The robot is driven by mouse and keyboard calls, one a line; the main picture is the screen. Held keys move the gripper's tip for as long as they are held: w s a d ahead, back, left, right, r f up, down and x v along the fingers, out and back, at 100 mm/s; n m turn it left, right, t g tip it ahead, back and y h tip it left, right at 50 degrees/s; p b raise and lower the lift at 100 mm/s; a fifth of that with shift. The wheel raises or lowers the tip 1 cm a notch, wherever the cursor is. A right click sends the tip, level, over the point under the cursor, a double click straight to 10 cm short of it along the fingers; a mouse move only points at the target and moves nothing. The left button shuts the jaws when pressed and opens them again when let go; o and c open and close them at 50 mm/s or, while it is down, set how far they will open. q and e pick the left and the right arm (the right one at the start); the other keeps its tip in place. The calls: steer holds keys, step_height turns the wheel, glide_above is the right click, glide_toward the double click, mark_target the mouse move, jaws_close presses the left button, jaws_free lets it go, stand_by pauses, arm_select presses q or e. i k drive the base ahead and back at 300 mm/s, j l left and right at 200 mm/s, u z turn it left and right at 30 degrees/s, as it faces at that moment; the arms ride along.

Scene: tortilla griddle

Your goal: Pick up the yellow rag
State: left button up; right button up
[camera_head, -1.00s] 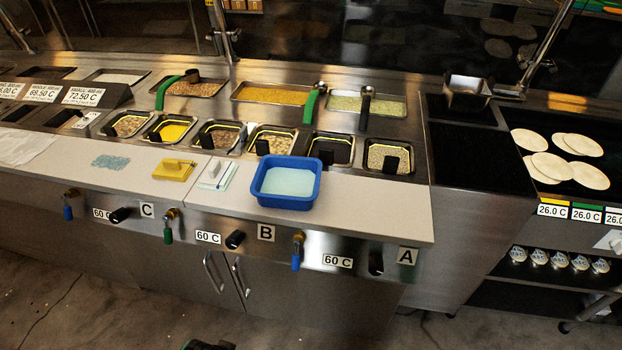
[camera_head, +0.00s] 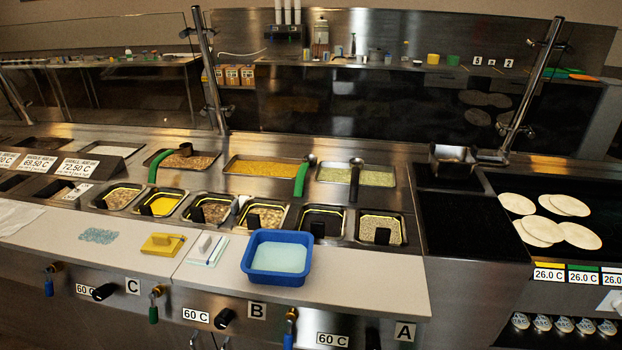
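The yellow rag (camera_head: 162,244) lies flat on the pale front ledge (camera_head: 60,234), left of the middle in the head view. A small raised piece of similar yellow sits on top of it. Neither of my grippers is in view, and nothing touches the rag.
A white-and-green pad with a raised grip (camera_head: 207,250) lies just right of the rag. Further right stands a blue tub (camera_head: 251,260) of pale liquid. A bluish patterned cloth (camera_head: 99,236) lies to the left. Food pans (camera_head: 163,203) sit behind, and knobs (camera_head: 104,291) line the front panel below.

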mark_target(165, 244)
steer(key=u, duration=1)
